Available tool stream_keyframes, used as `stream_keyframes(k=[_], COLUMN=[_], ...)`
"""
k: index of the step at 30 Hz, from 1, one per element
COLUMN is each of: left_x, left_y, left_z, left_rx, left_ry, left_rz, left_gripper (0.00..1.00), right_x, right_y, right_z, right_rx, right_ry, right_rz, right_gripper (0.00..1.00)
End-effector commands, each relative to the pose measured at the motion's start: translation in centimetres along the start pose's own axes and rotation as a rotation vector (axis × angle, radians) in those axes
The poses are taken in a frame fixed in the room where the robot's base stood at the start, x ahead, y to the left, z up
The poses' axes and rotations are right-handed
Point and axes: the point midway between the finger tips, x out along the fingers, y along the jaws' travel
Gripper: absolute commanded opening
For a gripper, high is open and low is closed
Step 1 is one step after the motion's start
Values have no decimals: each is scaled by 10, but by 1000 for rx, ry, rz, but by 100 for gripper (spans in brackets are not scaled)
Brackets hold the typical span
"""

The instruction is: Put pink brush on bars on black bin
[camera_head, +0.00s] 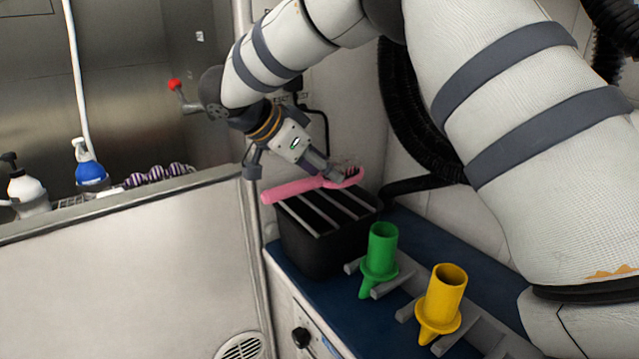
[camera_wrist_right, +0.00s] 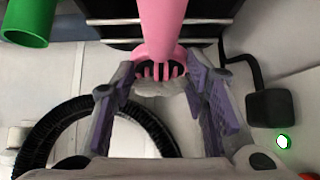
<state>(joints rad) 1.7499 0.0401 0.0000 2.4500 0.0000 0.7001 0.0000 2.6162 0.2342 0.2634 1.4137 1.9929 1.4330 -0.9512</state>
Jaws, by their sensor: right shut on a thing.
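The pink brush (camera_head: 290,190) lies across the top of the black bin (camera_head: 305,252), its handle pointing left past the bin's edge. Thin metal bars (camera_head: 318,211) span the bin's open top. My right gripper (camera_head: 336,175) is shut on the brush near its head, above the bin's back right part. I cannot tell whether the brush touches the bars. In the right wrist view the brush (camera_wrist_right: 162,28) runs up from between the fingers (camera_wrist_right: 160,88), in front of the dark bin. My left gripper is not in view.
A green holder (camera_head: 381,250) and a yellow holder (camera_head: 442,300) stand on grey rails right of the bin, on a blue counter (camera_head: 328,303). A black hose (camera_head: 408,120) hangs behind. Bottles, including a blue one (camera_head: 90,172), stand along the tub ledge at left.

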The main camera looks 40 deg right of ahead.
Motion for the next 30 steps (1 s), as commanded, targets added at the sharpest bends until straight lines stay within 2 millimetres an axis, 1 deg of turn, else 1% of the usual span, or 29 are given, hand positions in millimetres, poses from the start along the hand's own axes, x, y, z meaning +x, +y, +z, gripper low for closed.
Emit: stream_keyframes(k=[1,4,14,15,17,18,27,29,30], left_x=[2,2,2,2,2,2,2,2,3], left_y=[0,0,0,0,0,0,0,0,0], left_z=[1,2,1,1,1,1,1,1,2], left_rx=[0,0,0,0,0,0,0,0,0], left_ry=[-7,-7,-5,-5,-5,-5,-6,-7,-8], left_rz=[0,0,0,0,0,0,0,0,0], left_gripper=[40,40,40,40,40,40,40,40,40], right_x=[10,20,22,22,22,22,21,14,7], right_y=[0,1,1,1,1,1,1,0,0], right_z=[10,20,23,23,23,23,22,22,22], right_rx=[-6,-3,-1,-1,-1,-1,0,0,0], right_ry=[3,1,0,0,0,0,0,0,1], right_rz=[6,2,1,0,1,1,0,-1,-1], right_gripper=[2,2,2,46,59,64,64,64,64])
